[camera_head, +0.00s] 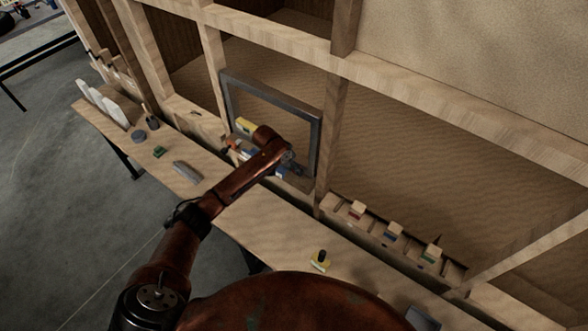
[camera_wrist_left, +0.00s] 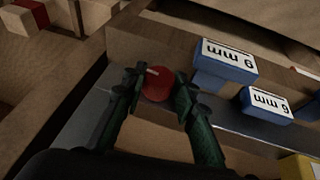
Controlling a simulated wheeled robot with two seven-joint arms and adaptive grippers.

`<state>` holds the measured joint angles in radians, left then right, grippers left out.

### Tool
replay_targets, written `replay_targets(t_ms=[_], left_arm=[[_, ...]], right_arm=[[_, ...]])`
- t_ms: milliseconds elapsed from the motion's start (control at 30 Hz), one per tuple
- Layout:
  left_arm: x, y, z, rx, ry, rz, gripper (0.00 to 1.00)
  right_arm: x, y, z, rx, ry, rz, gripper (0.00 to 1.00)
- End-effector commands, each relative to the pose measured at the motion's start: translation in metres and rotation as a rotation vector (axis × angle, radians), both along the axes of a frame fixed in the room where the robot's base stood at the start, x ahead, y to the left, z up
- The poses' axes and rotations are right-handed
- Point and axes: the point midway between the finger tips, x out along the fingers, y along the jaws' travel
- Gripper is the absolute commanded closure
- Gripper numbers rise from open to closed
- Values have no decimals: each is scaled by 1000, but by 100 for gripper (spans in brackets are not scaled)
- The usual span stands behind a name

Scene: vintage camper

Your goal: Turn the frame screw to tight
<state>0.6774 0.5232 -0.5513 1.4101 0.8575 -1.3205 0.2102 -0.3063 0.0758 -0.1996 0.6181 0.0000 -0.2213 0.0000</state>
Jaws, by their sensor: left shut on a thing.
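The frame screw looks like a round red knob (camera_wrist_left: 160,90) with a short white mark near its top, in the left wrist view. My left gripper (camera_wrist_left: 157,80) has its two dark green fingers on either side of the knob and is shut on it. In the head view the left gripper (camera_head: 290,157) is at the lower right part of a grey metal frame (camera_head: 316,140) set in the wooden wall. The knob is hidden there. I cannot read which setting the white mark points to. My right gripper is not in view.
Two blue blocks (camera_wrist_left: 225,65) (camera_wrist_left: 266,105) with white upside-down "mm" labels are close right of the fingers. A wooden bench (camera_head: 240,215) runs below. A slotted rack (camera_head: 392,233) holds coloured blocks at right.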

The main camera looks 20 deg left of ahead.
Motion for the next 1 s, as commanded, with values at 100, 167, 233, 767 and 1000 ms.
replay_targets(t_ms=[100, 167, 233, 767, 1000], left_arm=[[0, 1, 0, 1, 0, 0, 94], [0, 1, 0, 1, 0, 0, 98], [0, 1, 1, 3, -1, 0, 98], [-3, -6, 1, 374, -131, -1, 98], [-3, -6, 0, 464, -166, 1, 98]], right_arm=[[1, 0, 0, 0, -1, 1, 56], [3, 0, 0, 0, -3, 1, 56], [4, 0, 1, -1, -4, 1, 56], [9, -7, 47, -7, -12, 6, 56], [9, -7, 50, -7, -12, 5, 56]])
